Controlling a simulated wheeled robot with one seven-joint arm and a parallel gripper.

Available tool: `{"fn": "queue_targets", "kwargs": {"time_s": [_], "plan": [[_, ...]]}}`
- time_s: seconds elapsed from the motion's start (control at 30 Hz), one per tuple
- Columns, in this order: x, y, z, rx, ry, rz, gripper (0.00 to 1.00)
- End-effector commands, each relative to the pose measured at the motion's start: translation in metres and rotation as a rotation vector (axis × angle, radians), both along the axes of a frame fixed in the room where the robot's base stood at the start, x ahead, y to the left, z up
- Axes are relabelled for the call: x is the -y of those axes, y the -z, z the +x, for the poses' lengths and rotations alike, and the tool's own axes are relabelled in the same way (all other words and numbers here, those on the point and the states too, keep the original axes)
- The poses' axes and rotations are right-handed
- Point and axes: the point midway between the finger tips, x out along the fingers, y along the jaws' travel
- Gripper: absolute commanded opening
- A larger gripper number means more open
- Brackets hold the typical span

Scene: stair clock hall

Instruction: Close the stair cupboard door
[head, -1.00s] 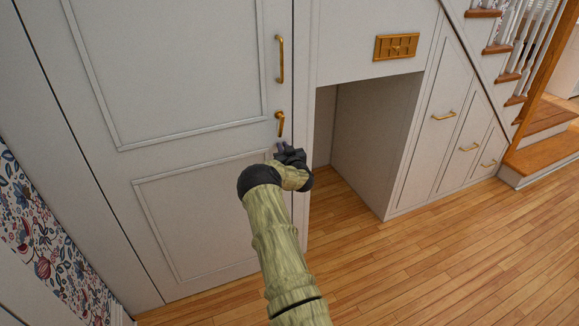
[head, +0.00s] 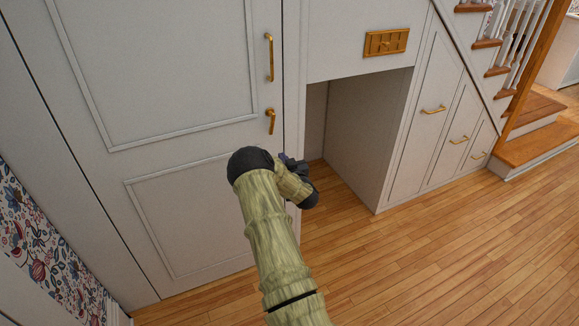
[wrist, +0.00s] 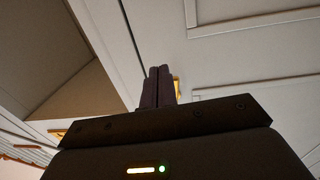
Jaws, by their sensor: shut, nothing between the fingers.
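The stair cupboard door (head: 170,165) is a tall pale grey panelled door at the left in the head view. It looks flush with its frame, with only a thin dark seam along its right edge. It has a long brass pull handle (head: 269,58) and a smaller brass lever (head: 270,120) below. My gripper (head: 286,158) is low beside the door's right edge, below the lever, its fingertips partly hidden by my wrist. In the wrist view its dark fingers (wrist: 158,88) are together and empty, with the pale door panelling (wrist: 240,60) beyond. Contact with the door cannot be told.
An open recess (head: 365,135) lies right of the door, under a brass plate (head: 386,42). Drawer fronts with brass pulls (head: 433,109) and the stairs (head: 540,145) stand farther right. Floral wallpaper (head: 45,250) is at the lower left. The wooden floor (head: 420,260) is clear.

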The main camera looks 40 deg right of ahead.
Motion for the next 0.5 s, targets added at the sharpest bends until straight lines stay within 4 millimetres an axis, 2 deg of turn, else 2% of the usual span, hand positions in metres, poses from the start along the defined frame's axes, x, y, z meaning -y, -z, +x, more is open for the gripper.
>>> {"fn": "queue_targets", "kwargs": {"time_s": [0.03,0.2,0.33,0.5], "plan": [[0.001,0.001,-0.010,-0.003,0.007,0.002,0.00],[-0.003,0.001,-0.034,-0.003,0.008,0.002,0.00],[-0.006,0.001,-0.043,-0.002,0.005,0.001,0.00],[-0.007,0.001,-0.044,-0.002,0.004,0.001,0.00]]}}
